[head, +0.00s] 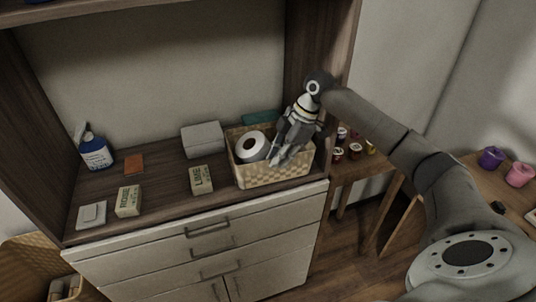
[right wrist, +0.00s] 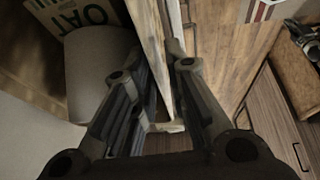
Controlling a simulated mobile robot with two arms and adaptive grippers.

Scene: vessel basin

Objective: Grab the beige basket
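The beige basket (head: 275,176) is woven and stands on the cabinet top at the right, with a white roll (head: 250,146) in it. My right gripper (head: 283,154) reaches down from above over the basket's right part. In the right wrist view its fingers (right wrist: 160,62) lie on both sides of a thin light wall (right wrist: 154,45), which looks like the basket's wall, with little gap left. The gripper looks shut on that wall. The gripper hides part of the basket's inside. My left gripper is not in view.
The cabinet's right side panel (head: 325,70) is close to my gripper. Small jars (head: 354,151) stand on a side table.

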